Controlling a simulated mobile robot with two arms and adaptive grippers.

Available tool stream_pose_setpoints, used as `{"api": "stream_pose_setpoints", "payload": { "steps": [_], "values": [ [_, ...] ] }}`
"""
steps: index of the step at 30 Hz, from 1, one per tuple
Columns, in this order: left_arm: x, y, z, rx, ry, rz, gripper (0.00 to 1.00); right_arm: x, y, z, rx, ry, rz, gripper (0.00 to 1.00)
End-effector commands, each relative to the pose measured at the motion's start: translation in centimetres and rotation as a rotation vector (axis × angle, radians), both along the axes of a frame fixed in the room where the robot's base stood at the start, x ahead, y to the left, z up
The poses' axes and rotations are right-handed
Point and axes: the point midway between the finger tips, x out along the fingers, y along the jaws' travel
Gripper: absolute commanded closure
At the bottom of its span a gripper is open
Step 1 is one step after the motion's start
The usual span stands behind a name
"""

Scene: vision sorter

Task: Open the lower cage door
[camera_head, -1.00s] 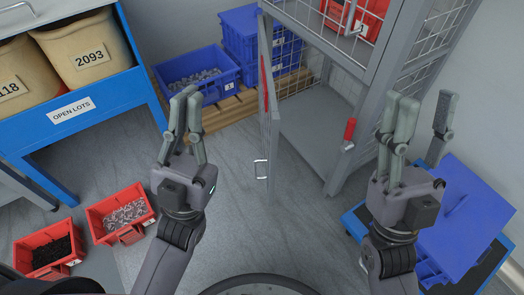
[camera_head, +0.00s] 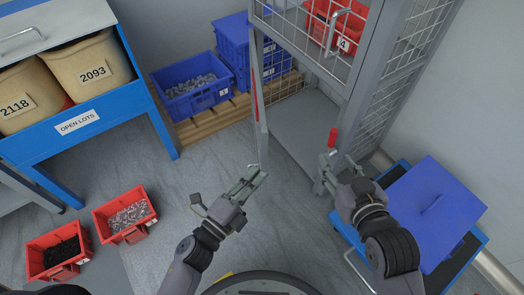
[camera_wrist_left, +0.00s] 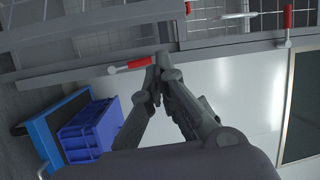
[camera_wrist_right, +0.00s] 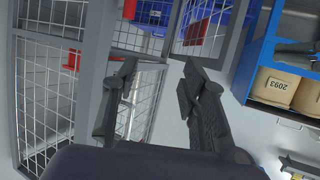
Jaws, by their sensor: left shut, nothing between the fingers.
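The lower cage door (camera_head: 258,112) stands swung out from the cage front in the head view, seen nearly edge-on, and the opening beside it is clear. My left gripper (camera_head: 258,174) is shut and empty at the door's lower front end, where its handle is hidden; I cannot tell if they touch. In the left wrist view its fingertips (camera_wrist_left: 158,66) meet close to a red-gripped latch (camera_wrist_left: 132,64). My right gripper (camera_head: 327,168) is open and empty, just below the red latch handle (camera_head: 333,138) on the cage's right post. Its spread fingers (camera_wrist_right: 158,70) show in the right wrist view.
The upper mesh door (camera_head: 305,45) is shut, with a red bin (camera_head: 335,22) behind it. Blue bins (camera_head: 196,98) stand on a pallet at left. A cart with a blue lid (camera_head: 435,210) stands at right. Two red bins (camera_head: 125,215) lie on the floor at left.

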Motion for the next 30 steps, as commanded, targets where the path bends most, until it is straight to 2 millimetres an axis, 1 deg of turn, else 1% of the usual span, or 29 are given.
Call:
{"api": "stream_pose_setpoints", "payload": {
  "steps": [1,3,4,6,10,14,17,23,27,30],
  "values": [
    [-0.1,0.0,-0.9,0.054,0.014,0.008,1.00,-0.6,-0.3,-0.5,-0.014,0.059,-0.004,0.60],
    [-0.3,0.1,-2.3,0.114,0.024,0.018,1.00,-1.3,-0.7,-1.6,-0.029,0.121,-0.009,0.60],
    [-0.3,0.1,-2.6,0.129,0.027,0.019,1.00,-1.5,-0.7,-1.9,-0.033,0.138,-0.010,0.60],
    [-0.2,0.1,-3.2,0.152,0.029,0.021,1.00,-1.8,-0.9,-2.4,-0.038,0.158,-0.011,0.60],
    [0.7,-0.6,-3.3,0.156,0.028,0.022,1.00,-1.6,-0.8,-2.3,-0.035,0.147,-0.010,0.60],
    [2.7,-1.9,-3.3,0.153,0.026,0.021,1.00,-1.1,-0.5,-1.7,-0.025,0.106,-0.007,0.60],
    [4.6,-3.1,-3.2,0.153,0.025,0.020,1.00,-0.6,-0.3,-1.0,-0.015,0.062,-0.004,0.60],
    [8.0,-5.5,-3.3,0.153,0.026,0.021,1.00,0.4,0.2,0.8,0.011,-0.046,0.003,0.60],
    [7.7,-3.2,-3.4,0.156,0.029,0.022,1.00,0.6,0.3,1.3,0.016,-0.067,0.005,0.60],
    [7.7,-2.2,-3.3,0.154,0.029,0.022,1.00,0.8,0.4,1.6,0.020,-0.086,0.006,0.60]
  ]
}}
